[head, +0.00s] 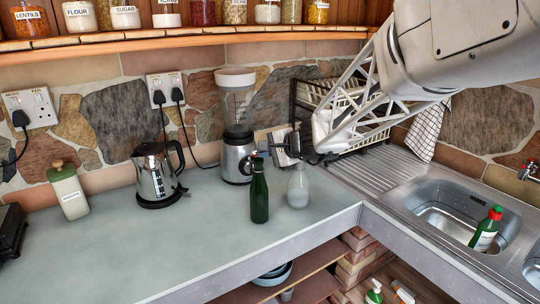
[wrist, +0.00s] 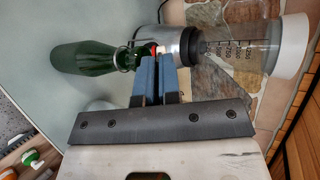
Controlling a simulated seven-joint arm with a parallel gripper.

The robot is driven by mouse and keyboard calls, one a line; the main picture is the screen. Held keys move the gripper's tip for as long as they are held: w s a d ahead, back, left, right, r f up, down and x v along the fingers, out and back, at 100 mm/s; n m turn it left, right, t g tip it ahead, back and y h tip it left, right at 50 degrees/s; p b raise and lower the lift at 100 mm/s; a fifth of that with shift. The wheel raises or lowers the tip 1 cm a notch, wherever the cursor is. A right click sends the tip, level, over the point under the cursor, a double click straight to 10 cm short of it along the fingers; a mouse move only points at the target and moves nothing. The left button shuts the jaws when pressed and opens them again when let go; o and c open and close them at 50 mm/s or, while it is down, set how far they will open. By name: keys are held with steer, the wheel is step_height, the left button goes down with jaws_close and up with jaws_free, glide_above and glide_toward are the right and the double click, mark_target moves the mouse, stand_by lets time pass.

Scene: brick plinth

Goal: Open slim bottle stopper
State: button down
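A slim green bottle (head: 259,195) stands upright on the counter; in the wrist view it (wrist: 82,56) comes in from the left, neck towards my fingers. A wire clasp (wrist: 124,57) shows at its neck. A small red and white stopper (wrist: 154,48) shows at my fingertips. My gripper (wrist: 155,62) has its two blue fingers nearly together, a narrow gap between them, and looks shut on the stopper; the exact contact is hard to see. In the head view my gripper (head: 290,146) is just above and right of the bottle's top.
A clear bottle (head: 298,188) stands close right of the green one. A sink (head: 450,205) is at right. The front counter is clear.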

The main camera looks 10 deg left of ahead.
steer(key=shift+w+a+r+m+g+h, duration=0.3)
steer(key=shift+w+a+r+g+h, duration=0.15)
steer(key=shift+g+h, duration=0.35)
steer(key=shift+w+a+r+m+g+h, duration=0.3)
steer(key=shift+w+a+r+g+h, duration=0.15)
steer(key=shift+h, duration=0.55)
steer(key=g+h, duration=0.1)
steer(key=w+a+g+h, duration=0.1)
steer(key=shift+w+a+r+m+g+h, duration=0.25)
steer(key=shift+r+m+h, duration=0.05)
steer(key=shift+r+m, duration=0.1)
steer(key=shift+w+a+f+m+g+h, duration=0.3)
steer(key=shift+w+a+g+h, duration=0.35)
steer(key=shift+g+h, duration=0.4)
steer(key=shift+w+a+f+m+g+h, duration=0.3)
steer(key=shift+w+a+g+h, duration=0.35)
steer(key=shift+g+h, duration=0.4)
steer(key=shift+w+a+f+m+g+h, duration=0.25)
steer(key=shift+w+a+g+h, duration=0.35)
steer(key=shift+g+h, duration=0.45)
steer(key=c, duration=1.3)
jaws_free()
steer(key=shift+r, duration=0.1)
steer(key=shift+r, duration=0.15)
